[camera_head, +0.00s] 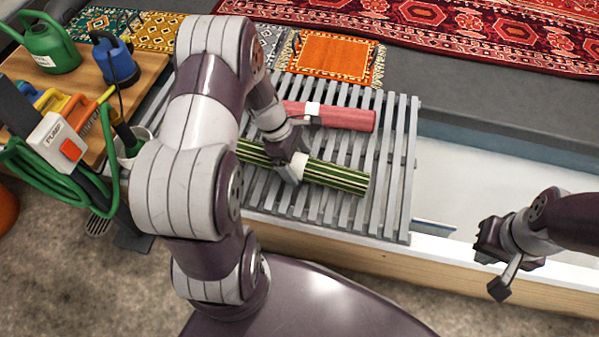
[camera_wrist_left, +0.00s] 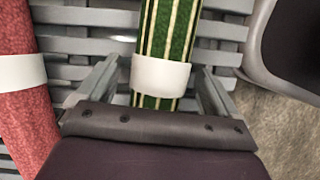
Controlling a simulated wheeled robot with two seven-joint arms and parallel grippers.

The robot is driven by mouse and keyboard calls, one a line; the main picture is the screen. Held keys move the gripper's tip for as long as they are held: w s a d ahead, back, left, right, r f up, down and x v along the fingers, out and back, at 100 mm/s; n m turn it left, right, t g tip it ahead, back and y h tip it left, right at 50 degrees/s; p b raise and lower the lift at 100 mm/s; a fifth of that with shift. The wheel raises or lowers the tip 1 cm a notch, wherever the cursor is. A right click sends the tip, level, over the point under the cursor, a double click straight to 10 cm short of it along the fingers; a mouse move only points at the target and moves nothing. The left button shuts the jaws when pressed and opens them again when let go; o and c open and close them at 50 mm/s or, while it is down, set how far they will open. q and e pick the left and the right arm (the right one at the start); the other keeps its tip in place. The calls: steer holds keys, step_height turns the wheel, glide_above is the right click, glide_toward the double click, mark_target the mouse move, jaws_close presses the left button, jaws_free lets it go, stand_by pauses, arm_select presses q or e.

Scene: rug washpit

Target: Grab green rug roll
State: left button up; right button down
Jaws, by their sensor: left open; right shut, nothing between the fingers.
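The green rug roll (camera_head: 338,178), striped green and cream with a white band (camera_wrist_left: 160,76), lies on the grey slatted rack (camera_head: 397,190). My left gripper (camera_head: 291,160) is open over the roll at its band. In the left wrist view the roll (camera_wrist_left: 168,30) runs between the two spread fingers, with a gap on each side. Part of the roll is hidden by my left arm in the head view. My right gripper (camera_head: 503,270) is shut and empty, off to the right of the rack.
A red roll (camera_head: 348,119) with a white band lies beside the green one; it also shows in the left wrist view (camera_wrist_left: 28,120). A wooden table (camera_head: 85,75) with a watering can (camera_head: 48,45) and pump gear stands left. The pale pit (camera_head: 470,180) is right of the rack.

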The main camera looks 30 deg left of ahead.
arm_select(q)
steer(key=shift+x, duration=1.05)
steer(key=shift+r, duration=0.15)
steer(key=c, duration=1.3)
arm_select(e)
steer(key=shift+f, duration=0.6)
arm_select(q)
steer(key=shift+r, duration=0.1)
steer(key=shift+c, duration=0.2)
arm_select(e)
steer(key=shift+r, duration=0.1)
